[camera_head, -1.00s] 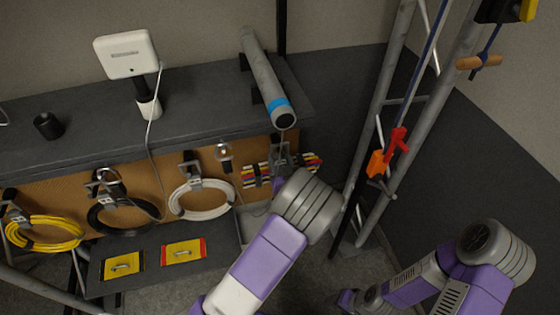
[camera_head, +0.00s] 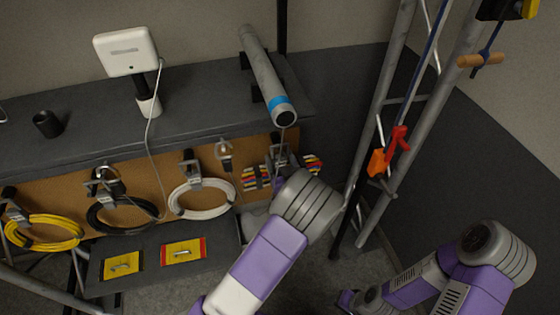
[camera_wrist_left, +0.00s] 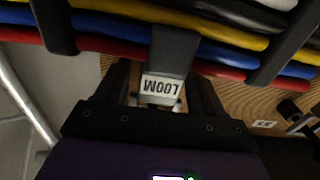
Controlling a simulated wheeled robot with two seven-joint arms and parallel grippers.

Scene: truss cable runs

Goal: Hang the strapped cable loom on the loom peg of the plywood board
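The cable loom (camera_head: 256,178) is a flat bundle of red, yellow, blue, white and black cables with dark straps. It lies against the right end of the plywood board (camera_head: 60,193), by a grey bracket. It fills the top of the left wrist view (camera_wrist_left: 110,30). A "LOOM" label (camera_wrist_left: 160,86) shows upside down below its central dark strap. My left gripper (camera_wrist_left: 160,80) has its fingers apart on either side of the label, with a gap beside it; it appears open. The loom peg is mostly hidden. No fingers of my right gripper show.
Yellow (camera_head: 45,233), black (camera_head: 115,216) and white (camera_head: 203,199) cable coils hang on brackets to the left. A grey tube (camera_head: 266,75) lies on the shelf above. The metal truss (camera_head: 377,115) with orange and red clips stands to the right.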

